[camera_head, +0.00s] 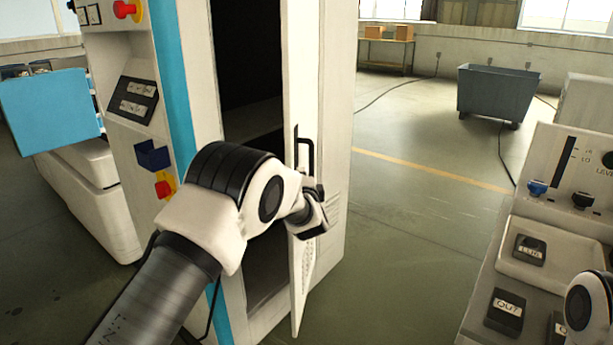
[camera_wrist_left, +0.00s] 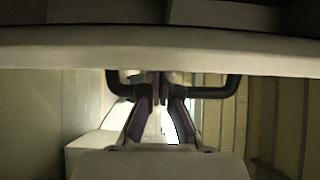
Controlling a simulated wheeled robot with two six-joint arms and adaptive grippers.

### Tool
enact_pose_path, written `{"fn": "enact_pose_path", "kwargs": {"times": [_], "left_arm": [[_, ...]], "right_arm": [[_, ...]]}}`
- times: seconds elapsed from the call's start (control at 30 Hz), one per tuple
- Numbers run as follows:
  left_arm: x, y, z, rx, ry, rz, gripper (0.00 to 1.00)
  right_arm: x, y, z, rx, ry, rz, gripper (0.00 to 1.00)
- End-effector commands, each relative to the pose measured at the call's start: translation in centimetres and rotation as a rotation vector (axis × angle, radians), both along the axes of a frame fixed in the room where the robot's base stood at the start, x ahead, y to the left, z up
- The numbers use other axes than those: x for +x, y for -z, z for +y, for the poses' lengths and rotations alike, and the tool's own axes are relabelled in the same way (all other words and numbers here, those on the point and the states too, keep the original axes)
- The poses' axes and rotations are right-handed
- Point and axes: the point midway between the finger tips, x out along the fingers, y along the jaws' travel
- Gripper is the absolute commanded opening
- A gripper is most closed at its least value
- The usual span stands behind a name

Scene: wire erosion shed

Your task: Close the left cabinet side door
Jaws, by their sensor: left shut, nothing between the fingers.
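The left cabinet side door (camera_head: 301,75) is a tall white panel standing open, seen nearly edge-on in the head view. The cabinet's dark interior shows to its left. A black bar handle (camera_head: 308,150) is on the door; my left gripper (camera_head: 316,214) is just below it in this view, beside the door. In the left wrist view, the door (camera_wrist_left: 160,50) is a pale band across the picture. My left gripper's shut, empty fingers (camera_wrist_left: 161,100) overlap the handle (camera_wrist_left: 232,87); I cannot tell whether they touch it. My right gripper is not in view.
The white and blue cabinet front (camera_head: 175,75) has a red knob (camera_head: 126,9) and dark labels. A white console (camera_head: 540,270) with switches stands at the lower right. A grey wheeled bin (camera_head: 497,93) is at the back right. The floor right of the door is clear.

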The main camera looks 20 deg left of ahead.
Motion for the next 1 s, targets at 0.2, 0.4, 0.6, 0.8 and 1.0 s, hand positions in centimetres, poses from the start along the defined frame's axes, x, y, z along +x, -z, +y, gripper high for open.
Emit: {"fn": "enact_pose_path", "kwargs": {"times": [0.2,0.4,0.6,0.8,1.0], "left_arm": [[-0.6,-0.1,5.0,-0.003,-0.006,0.000,0.00],[-0.5,0.0,11.0,-0.004,-0.007,-0.001,0.00],[0.3,0.0,16.3,-0.002,-0.005,-0.001,0.00],[1.3,0.0,19.6,-0.001,-0.003,-0.001,0.00],[1.7,-0.3,21.1,-0.001,-0.005,-0.007,0.00]], "right_arm": [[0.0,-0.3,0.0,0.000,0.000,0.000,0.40],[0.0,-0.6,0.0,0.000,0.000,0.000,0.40],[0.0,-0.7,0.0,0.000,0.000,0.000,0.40],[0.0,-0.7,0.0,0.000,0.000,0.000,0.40],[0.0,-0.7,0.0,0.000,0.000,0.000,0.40]]}}
